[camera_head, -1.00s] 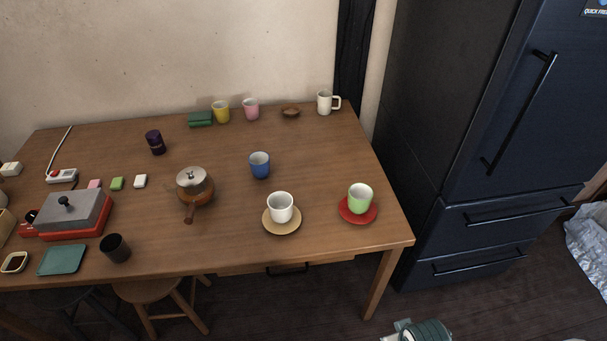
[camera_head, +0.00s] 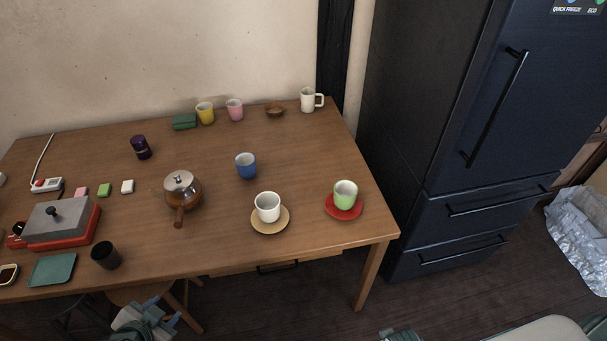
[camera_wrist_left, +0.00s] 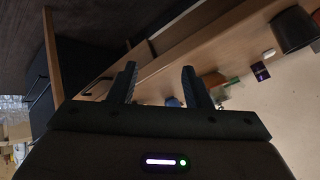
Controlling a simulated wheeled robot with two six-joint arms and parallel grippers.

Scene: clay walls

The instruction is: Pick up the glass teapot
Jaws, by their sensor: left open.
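The glass teapot (camera_head: 190,196) stands upright on the wooden table (camera_head: 310,215), left of centre in the head view. It has amber-brown glass, a pale lid with a knob, and a brown handle pointing to the front edge. My left gripper (camera_head: 148,322) is low in the head view, in front of the table edge and apart from the teapot. In the left wrist view its two dark fingers (camera_wrist_left: 158,82) are spread, with nothing held. A small part that may be my right gripper (camera_head: 401,336) shows at the bottom edge; its jaws cannot be made out.
A blue cup (camera_head: 246,167) stands right of the teapot, and a black cup (camera_head: 106,256) front left. A white cup (camera_head: 267,206) and green cup (camera_head: 345,193) stand on saucers. A red-based grill (camera_head: 62,224) is at left. A stool (camera_head: 187,312) is below the front edge.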

